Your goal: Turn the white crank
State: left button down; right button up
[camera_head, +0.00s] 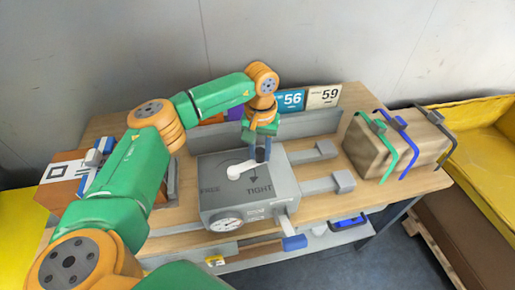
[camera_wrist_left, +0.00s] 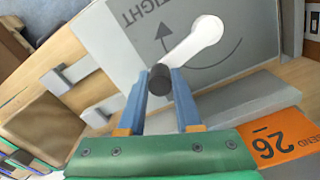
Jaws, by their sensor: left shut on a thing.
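The white crank (camera_head: 240,171) sits on top of a grey box (camera_head: 215,205) marked FREE at left and TIGHT at right, with a curved arrow. In the left wrist view, the white crank arm (camera_wrist_left: 190,45) runs from its round hub to a dark upright knob (camera_wrist_left: 160,80). My left gripper (camera_head: 259,158) reaches down from behind, its blue fingers shut on the knob from both sides. In the head view the fingers largely hide the knob. The crank arm points right and slightly back there. My right gripper is not in view.
A round dial (camera_head: 226,224) is on the box's front. Grey bars with blocks (camera_head: 343,181) stick out to its right. A brown package (camera_head: 375,150) with green, blue and dark clamps stands at right. Number cards (camera_head: 290,100) stand behind. A box with a printed label (camera_head: 65,172) is at left.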

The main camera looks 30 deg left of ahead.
pick_arm(q)
jog(key=shift+s+d+m, duration=0.15)
jog(key=shift+d+m, duration=0.05)
jog(key=shift+m, duration=0.1)
jog(key=c, duration=0.6)
grip_release()
jog(key=shift+r, duration=0.1)
notch_tip(320, 180, up, 6)
jog(key=shift+d+r+b, duration=0.1)
jog(key=shift+b, duration=0.75)
jog(key=shift+r, duration=0.4)
